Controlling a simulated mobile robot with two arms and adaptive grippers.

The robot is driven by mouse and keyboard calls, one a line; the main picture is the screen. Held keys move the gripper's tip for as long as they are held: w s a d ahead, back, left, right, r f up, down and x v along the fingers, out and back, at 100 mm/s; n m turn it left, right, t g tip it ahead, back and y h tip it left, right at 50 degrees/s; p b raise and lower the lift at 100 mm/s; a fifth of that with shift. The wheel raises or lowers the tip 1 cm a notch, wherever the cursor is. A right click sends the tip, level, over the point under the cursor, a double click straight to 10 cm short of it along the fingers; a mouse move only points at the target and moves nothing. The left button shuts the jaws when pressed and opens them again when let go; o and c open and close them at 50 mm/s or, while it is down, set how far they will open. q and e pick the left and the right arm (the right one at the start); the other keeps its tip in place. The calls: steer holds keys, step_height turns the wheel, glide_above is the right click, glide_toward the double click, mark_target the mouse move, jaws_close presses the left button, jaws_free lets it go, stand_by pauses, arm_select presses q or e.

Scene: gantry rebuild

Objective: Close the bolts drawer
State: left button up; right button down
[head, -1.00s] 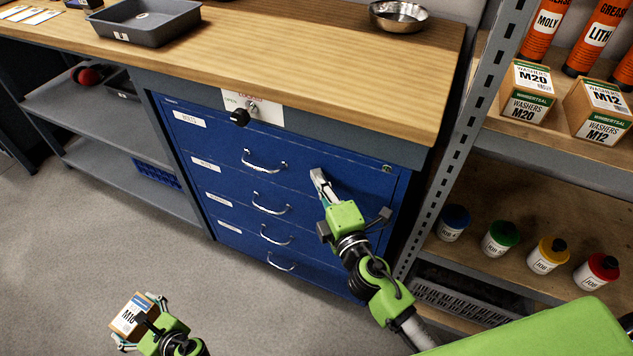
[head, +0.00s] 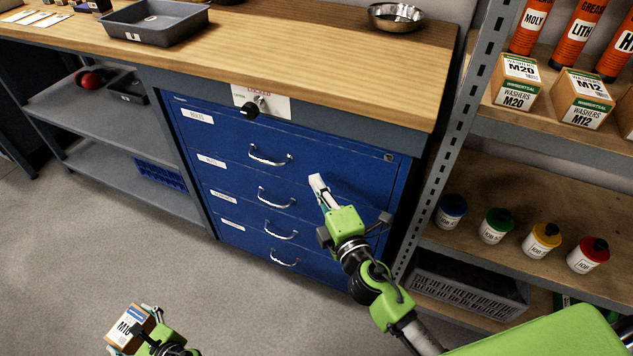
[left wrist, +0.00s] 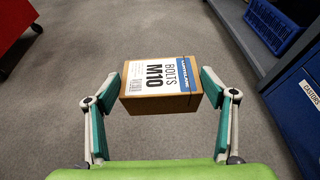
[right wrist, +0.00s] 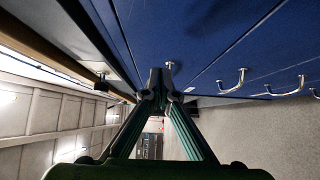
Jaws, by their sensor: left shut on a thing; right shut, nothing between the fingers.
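The blue drawer cabinet stands under the wooden bench top, and its top drawer, the bolts drawer (head: 315,160), has a silver handle (head: 270,158). Its front looks flush or nearly flush with the drawers below. My right gripper (head: 317,184) is shut and empty, its tips close to the right part of the top drawer front; I cannot tell if they touch. In the right wrist view the shut fingers (right wrist: 160,80) point along the blue fronts. My left gripper (head: 131,326) is shut on an M10 bolts box (left wrist: 160,85), held above the floor at lower left.
A latch with a black knob (head: 250,110) sits above the top drawer. A grey tray (head: 150,22) and a metal bowl (head: 396,17) stand on the bench. Shelving with washers boxes (head: 516,82) and capped bottles (head: 496,226) is at right.

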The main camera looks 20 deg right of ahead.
arm_select(q)
steer(key=shift+w+d, duration=0.1)
steer(key=shift+w, duration=0.05)
steer(key=shift+f+b, duration=0.75)
steer(key=shift+f, duration=0.15)
arm_select(e)
steer(key=s+d, duration=0.1)
steer(key=s, duration=0.7)
steer(key=shift+s+d+f, duration=0.15)
steer(key=shift+s+d, duration=0.1)
steer(key=shift+s, duration=0.05)
steer(key=shift+w, duration=0.15)
